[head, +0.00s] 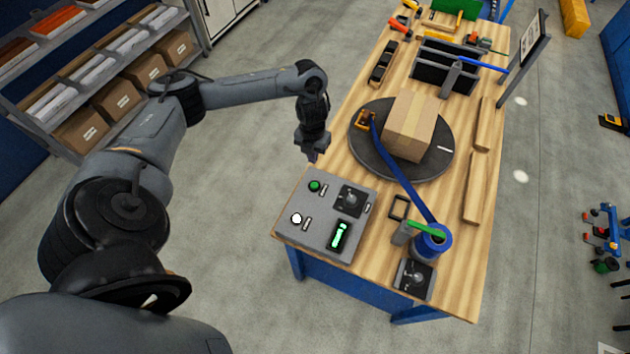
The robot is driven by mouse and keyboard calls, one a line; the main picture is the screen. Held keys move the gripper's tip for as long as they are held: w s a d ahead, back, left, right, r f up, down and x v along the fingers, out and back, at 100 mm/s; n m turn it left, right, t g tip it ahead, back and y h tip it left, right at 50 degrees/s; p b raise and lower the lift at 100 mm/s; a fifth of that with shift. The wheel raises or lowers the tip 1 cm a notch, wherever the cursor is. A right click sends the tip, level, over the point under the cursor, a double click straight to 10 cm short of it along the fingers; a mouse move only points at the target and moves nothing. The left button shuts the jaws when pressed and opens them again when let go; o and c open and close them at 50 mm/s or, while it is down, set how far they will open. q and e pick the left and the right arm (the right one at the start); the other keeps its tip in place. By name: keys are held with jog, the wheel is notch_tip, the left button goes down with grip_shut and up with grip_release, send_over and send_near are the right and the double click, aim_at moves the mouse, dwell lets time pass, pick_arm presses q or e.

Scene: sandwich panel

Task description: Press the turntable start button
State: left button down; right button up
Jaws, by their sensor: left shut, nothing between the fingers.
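A grey control panel (285,219) sits on the front left corner of the wooden workbench. It carries a green button (315,186), a white button (296,218), a black joystick module (352,199) and a lit green display (339,237). The dark round turntable (376,163) lies behind the panel with a cardboard box (411,125) on it. My left gripper (313,156) points down, shut and empty. In the picture it is just above the green button, apart from it and near the bench's left edge. My right gripper is not in view.
A blue arm-like device (404,180) with a round blue base (432,241) reaches over the turntable. A second joystick box (415,278) stands at the front right. Tools and a dark organizer (446,66) fill the far end. Shelves with boxes (110,98) stand left.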

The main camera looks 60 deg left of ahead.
pick_arm(q)
jog(key=shift+d, duration=0.1)
jog(key=b, duration=0.3)
send_over(314, 185)
notch_tip(314, 185, down, 8)
jog(key=shift+r, duration=0.15)
jog(key=shift+w+f+p, duration=0.1)
jog(key=shift+f+p, duration=0.2)
jog(key=shift+f, duration=2.8)
